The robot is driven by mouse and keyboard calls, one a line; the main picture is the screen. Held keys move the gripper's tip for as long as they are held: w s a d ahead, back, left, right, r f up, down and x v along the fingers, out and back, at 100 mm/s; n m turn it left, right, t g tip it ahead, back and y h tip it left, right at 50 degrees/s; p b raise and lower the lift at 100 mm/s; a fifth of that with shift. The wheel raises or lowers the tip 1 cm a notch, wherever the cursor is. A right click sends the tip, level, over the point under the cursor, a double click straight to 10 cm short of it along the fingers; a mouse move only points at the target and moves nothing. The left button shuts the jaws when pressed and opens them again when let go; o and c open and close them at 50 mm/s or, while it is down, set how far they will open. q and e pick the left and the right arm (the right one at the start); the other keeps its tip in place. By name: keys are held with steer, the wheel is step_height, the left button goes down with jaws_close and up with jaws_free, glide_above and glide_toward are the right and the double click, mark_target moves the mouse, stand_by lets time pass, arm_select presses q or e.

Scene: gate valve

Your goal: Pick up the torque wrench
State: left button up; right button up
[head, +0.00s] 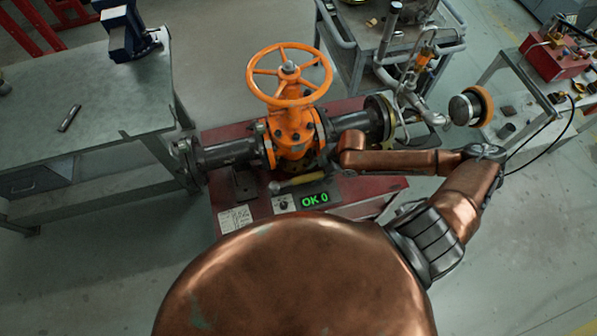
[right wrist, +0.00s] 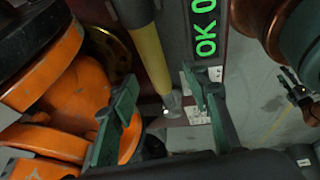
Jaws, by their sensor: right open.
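My right gripper (right wrist: 160,95) is open, with one dark green finger on each side of the wrench's line. I cannot tell how far above the wrench the fingers are. In the head view my right arm reaches in from the right and mostly hides this gripper. My left gripper does not show clearly.
The orange gate valve (head: 290,130) with its handwheel (head: 289,75) stands right behind the wrench, on the red stand (head: 385,187). The display (head: 314,199) is close by. A grey workbench (head: 80,105) is at left, a grey cart (head: 362,45) behind.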

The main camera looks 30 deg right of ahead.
mark_target(305, 177)
steer(key=a+f, duration=0.1)
steer(key=w+a+f, duration=0.1)
steer(key=f, duration=0.1)
steer(key=shift+w+a+f, duration=0.1)
steer(key=shift+w, duration=0.1)
steer(key=x, duration=0.2)
steer(key=shift+w+a+f, duration=0.1)
steer(key=shift+w+f, duration=0.1)
steer(key=shift+w, duration=0.05)
steer(key=shift+f, duration=0.25)
steer(key=shift+a+f, duration=0.1)
steer(key=shift+f, duration=0.05)
steer(key=c, duration=0.7)
jaws_close()
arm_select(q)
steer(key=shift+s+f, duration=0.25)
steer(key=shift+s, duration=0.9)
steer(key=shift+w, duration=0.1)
arm_select(e)
steer(key=shift+w, duration=0.1)
